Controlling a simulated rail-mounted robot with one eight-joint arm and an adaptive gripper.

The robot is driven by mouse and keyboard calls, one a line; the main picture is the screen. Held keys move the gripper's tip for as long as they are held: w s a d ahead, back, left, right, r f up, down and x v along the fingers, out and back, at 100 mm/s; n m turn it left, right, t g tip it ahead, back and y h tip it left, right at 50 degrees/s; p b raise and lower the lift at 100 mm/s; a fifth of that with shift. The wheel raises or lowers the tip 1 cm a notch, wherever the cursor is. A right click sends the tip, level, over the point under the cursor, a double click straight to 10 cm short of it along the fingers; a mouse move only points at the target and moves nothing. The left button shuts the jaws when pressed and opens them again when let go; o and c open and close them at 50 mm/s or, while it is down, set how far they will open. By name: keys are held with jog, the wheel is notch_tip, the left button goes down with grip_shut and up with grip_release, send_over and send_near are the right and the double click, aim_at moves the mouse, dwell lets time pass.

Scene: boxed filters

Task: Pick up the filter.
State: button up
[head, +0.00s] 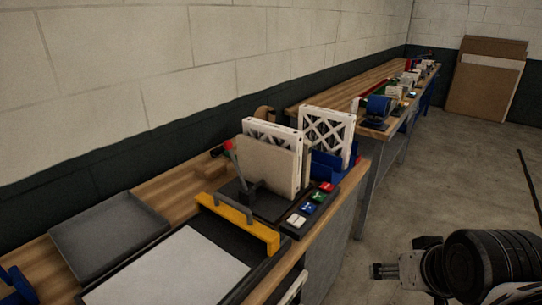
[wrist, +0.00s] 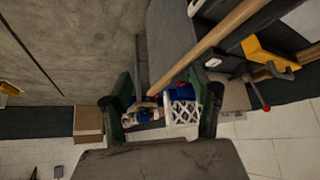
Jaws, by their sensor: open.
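White-framed filters with a lattice face stand upright on the workbench in the head view. One filter (head: 335,123) stands at the right beside a blue bin, and another (head: 262,130) stands behind a beige panel (head: 268,168) that hides most of it. In the wrist view a white lattice filter (wrist: 183,113) shows between my fingers, some distance beyond them. I cannot tell which filter it is. My gripper (wrist: 163,127) is open and empty. In the head view my gripper (head: 384,271) is low at the right, over the floor side and apart from the bench.
A blue bin (head: 325,166) sits by the filters. A black device with coloured buttons (head: 308,208), a yellow-handled piece (head: 238,222) and a grey tray (head: 107,232) occupy the near bench. Cardboard sheets (head: 484,85) lean on the far wall. The floor (head: 445,160) is mostly clear.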

dwell(0.3)
jog(key=w+a+r+n+g+y+p, duration=0.1)
jog(key=w+a+r+n+p, duration=0.15)
jog(key=w+r, duration=0.5)
jog(key=w+a+r+n+y+p, duration=0.1)
jog(key=w+a+r, duration=0.25)
jog(key=w, duration=0.65)
jog(key=w+a+r+n+g+y+p, duration=0.1)
jog(key=w+a+r+n, duration=0.15)
jog(key=w+r, duration=0.55)
jog(key=n+g+y+p, duration=0.2)
jog(key=n+p, duration=0.3)
jog(key=n, duration=0.1)
send_over(272, 126)
jog(key=s+d, duration=0.3)
jog(key=d, duration=0.2)
notch_tip(272, 126, down, 4)
jog(key=x, duration=0.4)
jog(key=p+x, duration=0.1)
jog(key=x, duration=0.3)
jog(key=shift+w+d, duration=0.1)
jog(key=shift+d, duration=0.1)
jog(key=p+x, duration=0.2)
jog(key=x, duration=0.3)
jog(key=shift+a, duration=0.15)
jog(key=shift+f, duration=0.1)
jog(key=shift+f+b, duration=0.3)
jog(key=shift+b, duration=0.15)
